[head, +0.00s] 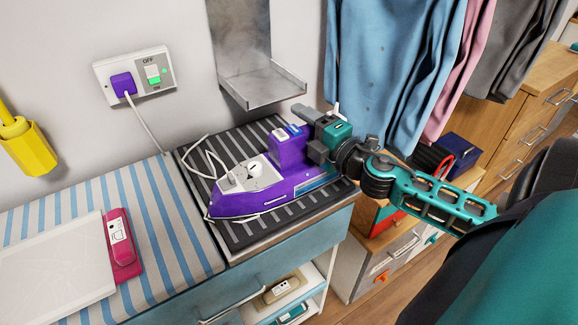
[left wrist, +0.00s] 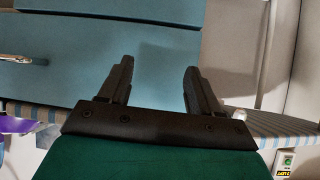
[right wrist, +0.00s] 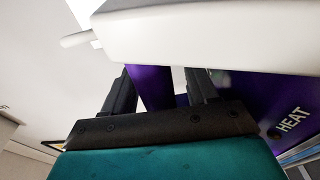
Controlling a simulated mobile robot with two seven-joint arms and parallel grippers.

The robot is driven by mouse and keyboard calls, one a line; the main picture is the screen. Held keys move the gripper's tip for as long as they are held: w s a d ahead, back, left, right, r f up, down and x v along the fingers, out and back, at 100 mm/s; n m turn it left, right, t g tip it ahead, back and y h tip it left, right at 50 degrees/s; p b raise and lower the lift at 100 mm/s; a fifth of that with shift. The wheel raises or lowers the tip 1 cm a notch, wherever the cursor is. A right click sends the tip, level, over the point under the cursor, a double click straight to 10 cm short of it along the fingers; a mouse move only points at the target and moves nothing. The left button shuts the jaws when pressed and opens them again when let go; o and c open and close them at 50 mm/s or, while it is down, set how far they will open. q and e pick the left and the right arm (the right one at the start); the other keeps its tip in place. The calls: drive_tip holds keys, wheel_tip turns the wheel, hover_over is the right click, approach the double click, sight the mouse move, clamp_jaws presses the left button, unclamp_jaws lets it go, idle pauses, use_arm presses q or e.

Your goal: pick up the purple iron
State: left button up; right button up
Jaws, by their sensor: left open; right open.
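The purple iron (head: 285,193) lies on a dark ribbed rest pad at the right end of the counter, with a pale cord trailing at its left. My right gripper (head: 309,131) is at the right, rear end of the iron. In the right wrist view, its open fingers (right wrist: 160,84) stand to either side of a purple part of the iron (right wrist: 152,88), below a white part. Whether they touch it cannot be told. My left gripper (left wrist: 157,75) is open and empty in front of a blue drawer front; it is not in the head view.
A striped ironing surface (head: 152,215) with a white board and a pink device (head: 122,245) fills the left. A socket (head: 135,78) and a metal bracket (head: 262,88) are on the wall. Hanging clothes (head: 385,70) are behind my right arm.

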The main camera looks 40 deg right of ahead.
drive_tip(key=shift+c, duration=0.5)
clamp_jaws()
drive_tip(key=shift+r, duration=0.2)
